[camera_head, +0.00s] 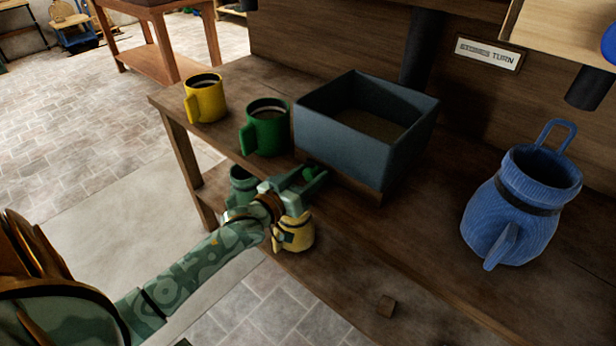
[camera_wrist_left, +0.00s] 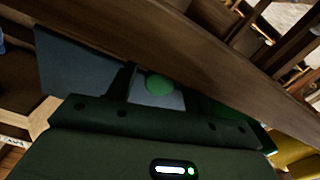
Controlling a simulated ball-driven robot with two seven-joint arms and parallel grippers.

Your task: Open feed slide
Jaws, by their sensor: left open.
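My left gripper (camera_head: 306,179) reaches in from the left to the near left side of a blue-grey open box (camera_head: 419,135) on the wooden bench. Its jaws are open. A small round green knob (camera_head: 308,172) shows at the fingers, close to the box's lower edge. The knob (camera_wrist_left: 160,85) also shows in the left wrist view, in front of a pale grey surface, with dark finger parts near it. I cannot tell whether the fingers touch it. No separate slide plate can be made out for sure. My right gripper is not in view.
A yellow mug (camera_head: 205,99) and a green mug (camera_head: 266,130) stand left of the box. More mugs, including a pale yellow one (camera_head: 296,234), are below by my gripper. A blue jug (camera_head: 512,208) stands right. A TURN sign (camera_head: 488,53) hangs behind.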

